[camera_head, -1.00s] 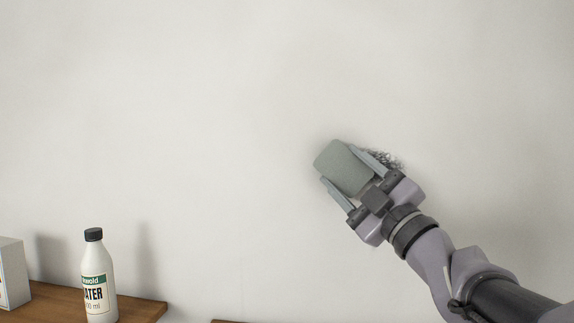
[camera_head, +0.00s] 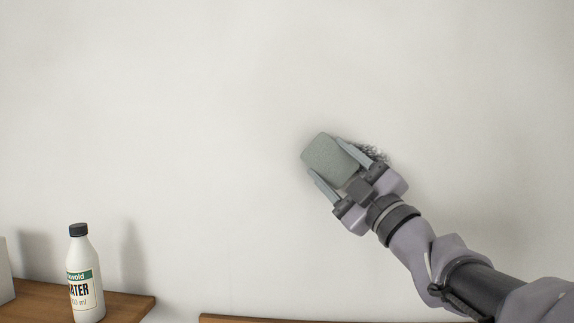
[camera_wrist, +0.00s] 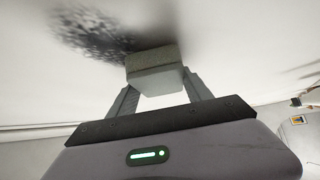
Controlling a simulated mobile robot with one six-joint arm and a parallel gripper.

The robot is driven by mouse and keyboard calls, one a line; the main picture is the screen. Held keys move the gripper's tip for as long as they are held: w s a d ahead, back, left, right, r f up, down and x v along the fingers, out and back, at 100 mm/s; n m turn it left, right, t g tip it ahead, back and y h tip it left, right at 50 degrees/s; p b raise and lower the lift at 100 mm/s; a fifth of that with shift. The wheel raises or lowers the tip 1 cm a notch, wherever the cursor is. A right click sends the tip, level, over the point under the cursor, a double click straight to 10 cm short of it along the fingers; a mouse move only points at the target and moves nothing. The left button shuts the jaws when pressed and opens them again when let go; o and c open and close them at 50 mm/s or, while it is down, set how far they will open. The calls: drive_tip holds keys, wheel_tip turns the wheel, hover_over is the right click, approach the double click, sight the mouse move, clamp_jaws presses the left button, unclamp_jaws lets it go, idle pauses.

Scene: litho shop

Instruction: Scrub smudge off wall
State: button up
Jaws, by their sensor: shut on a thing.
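A grey-green sponge block (camera_head: 329,158) is held between the fingers of my gripper (camera_head: 333,168), close against the white wall (camera_head: 180,110). In the wrist view the sponge (camera_wrist: 154,68) has its far face at or very near the wall. My gripper (camera_wrist: 158,85) is shut on it there. A dark, speckled smudge (camera_head: 373,151) shows on the wall just right of the sponge, partly hidden by my gripper. The smudge (camera_wrist: 92,34) shows more fully in the wrist view, spreading up and left from the sponge. Whether the sponge touches the wall I cannot tell for sure.
A white bottle with a black cap (camera_head: 85,275) stands on a wooden shelf (camera_head: 128,307) at lower left. A pale box (camera_head: 5,272) is cut off at the left edge. Another wooden edge (camera_head: 250,319) shows at the bottom. The wall around the smudge is clear.

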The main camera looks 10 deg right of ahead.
sight(357, 169)
drive_tip(key=shift+w+d, duration=0.1)
drive_tip(key=shift+w, duration=0.45)
drive_tip(key=d, duration=0.1)
drive_tip(key=d+b, duration=0.1)
drive_tip(key=d, duration=0.1)
drive_tip(key=shift+s+d+f+b, duration=0.1)
drive_tip(key=shift+s+d+b, duration=0.2)
drive_tip(key=shift+s, duration=0.1)
drive_tip(key=shift+s+d+b, duration=0.25)
drive_tip(key=shift+d+b, duration=0.1)
drive_tip(key=shift+d, duration=1.05)
drive_tip(key=shift+s+d+b, duration=0.3)
drive_tip(key=shift+d, duration=1.05)
drive_tip(key=shift+s+d+b, duration=0.25)
drive_tip(key=shift+d+b, duration=0.1)
drive_tip(key=shift+d, duration=1.05)
drive_tip(key=shift+b, duration=0.3)
